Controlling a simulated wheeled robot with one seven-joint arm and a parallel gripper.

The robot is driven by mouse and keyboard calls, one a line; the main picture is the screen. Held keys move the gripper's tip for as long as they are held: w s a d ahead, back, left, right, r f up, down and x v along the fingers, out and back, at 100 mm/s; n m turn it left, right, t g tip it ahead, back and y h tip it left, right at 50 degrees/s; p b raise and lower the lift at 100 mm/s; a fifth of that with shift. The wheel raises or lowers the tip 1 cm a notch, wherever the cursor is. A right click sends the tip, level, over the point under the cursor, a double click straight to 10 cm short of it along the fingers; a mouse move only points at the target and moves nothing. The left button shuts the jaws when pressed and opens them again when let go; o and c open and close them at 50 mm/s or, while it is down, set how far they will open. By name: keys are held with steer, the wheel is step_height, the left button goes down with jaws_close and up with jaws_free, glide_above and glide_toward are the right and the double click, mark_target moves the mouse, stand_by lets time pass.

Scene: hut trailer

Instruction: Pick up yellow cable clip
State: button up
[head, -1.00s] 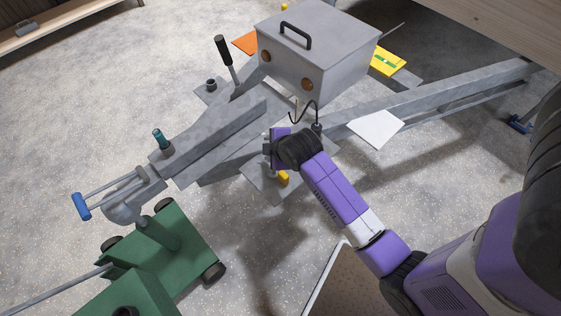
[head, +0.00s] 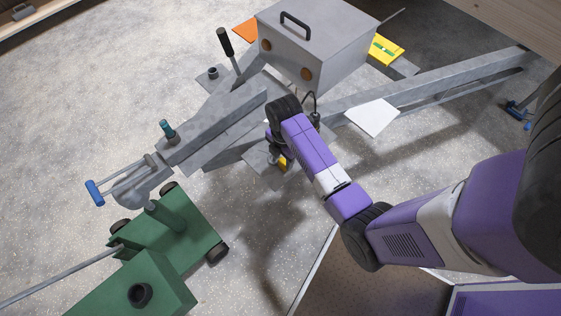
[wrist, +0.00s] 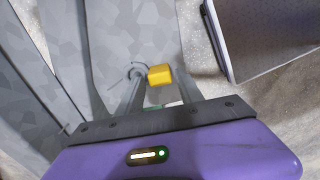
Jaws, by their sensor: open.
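The yellow cable clip (head: 283,163) is a small yellow block near the edge of a flat grey plate (head: 257,163) on the trailer frame. It also shows in the wrist view (wrist: 160,75), between and slightly beyond the fingertips. My gripper (wrist: 159,84) is open and empty, with one finger to each side of the clip's line. I cannot tell whether either finger touches the clip. In the head view my gripper (head: 274,154) is close beside the clip and mostly hidden by my wrist.
A grey box (head: 315,45) with a handle stands on the frame behind my wrist. A hooked black cable (head: 315,105) rises near my wrist. A white plate (head: 372,117) lies to the right. A green wheeled trolley (head: 180,230) stands at the lower left.

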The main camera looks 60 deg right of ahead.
mark_target(284, 161)
steer(key=shift+f, duration=1.3)
jaws_close()
steer(key=shift+r, duration=0.1)
step_height(284, 161, up, 20)
steer(key=p, duration=0.4)
steer(key=shift+p, duration=0.3)
